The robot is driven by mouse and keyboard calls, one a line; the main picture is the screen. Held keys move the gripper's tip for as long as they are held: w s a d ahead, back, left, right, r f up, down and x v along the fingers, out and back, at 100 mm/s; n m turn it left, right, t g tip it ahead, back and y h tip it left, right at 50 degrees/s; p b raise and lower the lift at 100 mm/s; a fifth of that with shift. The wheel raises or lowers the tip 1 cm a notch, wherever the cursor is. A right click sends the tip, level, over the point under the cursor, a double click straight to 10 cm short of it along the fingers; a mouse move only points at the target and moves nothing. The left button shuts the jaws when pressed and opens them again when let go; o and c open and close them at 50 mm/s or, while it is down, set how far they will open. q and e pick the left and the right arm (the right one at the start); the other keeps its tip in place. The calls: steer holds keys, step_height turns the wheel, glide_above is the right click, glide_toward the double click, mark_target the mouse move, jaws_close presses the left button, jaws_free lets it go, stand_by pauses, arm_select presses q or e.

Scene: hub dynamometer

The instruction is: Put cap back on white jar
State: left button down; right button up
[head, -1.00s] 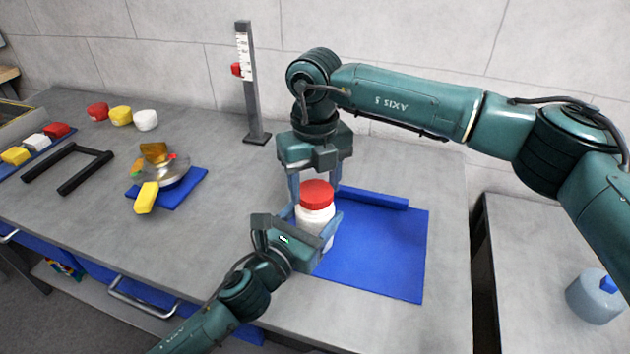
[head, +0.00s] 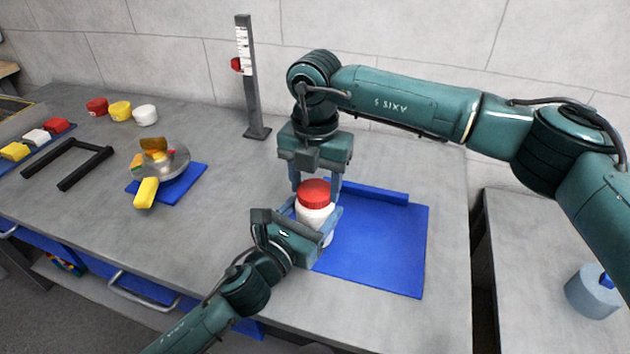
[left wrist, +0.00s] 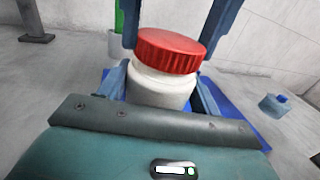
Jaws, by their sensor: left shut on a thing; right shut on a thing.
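The white jar (head: 314,216) with its red cap (head: 315,191) stands upright at the left edge of the blue mat (head: 385,255). My left gripper (head: 313,218) is shut around the jar's body from the front. My right gripper (head: 316,190) comes down from above and is shut on the cap, one finger on each side. In the left wrist view the cap (left wrist: 170,50) sits on top of the jar (left wrist: 160,88) with no clear gap. Whether its thread is engaged cannot be seen. The jar's lower part is hidden by my left gripper.
A blue bar (head: 372,191) lies along the mat's back edge. A stand with a scale (head: 252,90) is behind, to the left. A black frame (head: 85,165) and coloured lids (head: 120,111) are further left.

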steer(key=m, duration=0.4)
steer(key=shift+m, duration=0.3)
steer(key=m, duration=0.4)
steer(key=shift+m, duration=0.3)
steer(key=m, duration=0.7)
steer(key=shift+m, duration=0.4)
steer(key=o, duration=1)
steer(key=shift+c, duration=0.2)
steer(key=shift+r, duration=2.3)
